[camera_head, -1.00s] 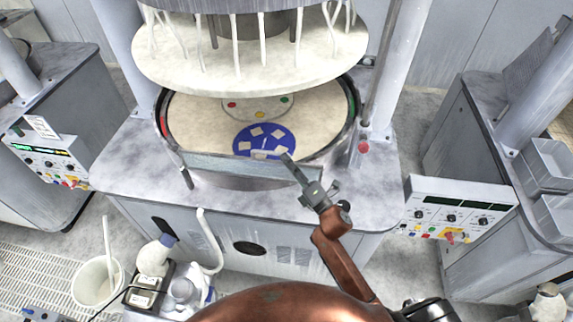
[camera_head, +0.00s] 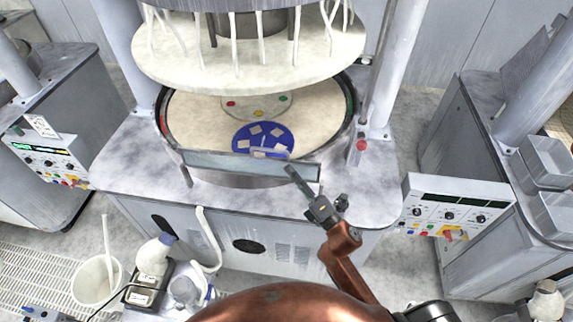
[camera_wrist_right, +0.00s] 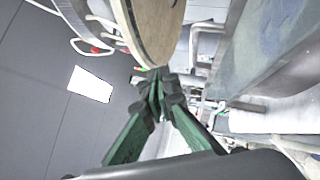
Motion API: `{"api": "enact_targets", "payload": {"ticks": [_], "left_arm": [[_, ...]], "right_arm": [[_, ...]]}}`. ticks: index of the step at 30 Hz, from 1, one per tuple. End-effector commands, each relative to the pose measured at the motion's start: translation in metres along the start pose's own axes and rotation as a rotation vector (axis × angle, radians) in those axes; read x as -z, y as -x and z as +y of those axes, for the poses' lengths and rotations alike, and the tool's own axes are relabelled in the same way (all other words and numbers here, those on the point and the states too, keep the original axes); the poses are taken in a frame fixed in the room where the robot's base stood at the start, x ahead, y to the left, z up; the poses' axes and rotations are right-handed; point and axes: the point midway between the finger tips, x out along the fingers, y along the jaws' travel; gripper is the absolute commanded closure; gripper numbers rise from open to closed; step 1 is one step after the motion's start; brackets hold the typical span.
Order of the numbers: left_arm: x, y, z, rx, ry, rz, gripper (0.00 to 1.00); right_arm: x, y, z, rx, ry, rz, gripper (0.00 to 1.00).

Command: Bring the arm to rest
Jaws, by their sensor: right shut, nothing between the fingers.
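My right gripper (camera_head: 291,171) is shut and empty. In the head view it is in front of the polishing machine's front guard, at the right end of it. Its shut fingers also show in the right wrist view (camera_wrist_right: 158,82). The round tan platen (camera_head: 195,118) lies inside the machine. A blue disc (camera_head: 243,132) with several pale square pieces lies on the platen, beyond the gripper and apart from it. My left gripper is not in view.
A pale upper plate (camera_head: 180,68) with hanging hoses is above the platen. A grey front guard (camera_head: 225,163) runs along the platen's near side. A control panel (camera_head: 440,190) stands at the right. A white bucket (camera_head: 92,283) and bottle (camera_head: 153,254) stand at the lower left.

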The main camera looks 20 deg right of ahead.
Motion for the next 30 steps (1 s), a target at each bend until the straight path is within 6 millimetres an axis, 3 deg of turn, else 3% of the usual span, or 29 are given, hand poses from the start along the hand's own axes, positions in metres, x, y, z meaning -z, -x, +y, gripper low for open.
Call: {"api": "enact_targets", "payload": {"ticks": [3, 9, 21, 26, 30], "left_arm": [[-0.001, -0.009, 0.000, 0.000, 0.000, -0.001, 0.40], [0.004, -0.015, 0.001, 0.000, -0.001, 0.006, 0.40], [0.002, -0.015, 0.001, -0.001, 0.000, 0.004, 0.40], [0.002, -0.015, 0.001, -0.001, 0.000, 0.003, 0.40], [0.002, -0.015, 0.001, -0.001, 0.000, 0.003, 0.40]], "right_arm": [[-0.002, 0.024, 0.008, 0.001, 0.002, 0.001, 1.00], [-0.004, 0.046, 0.020, 0.000, 0.000, 0.001, 1.00], [-0.010, 0.053, 0.021, 0.014, -0.022, -0.018, 1.00], [-0.047, 0.070, -0.010, 0.136, -0.211, -0.172, 1.00], [-0.085, 0.113, -0.067, 0.325, -0.521, -0.414, 1.00]]}}
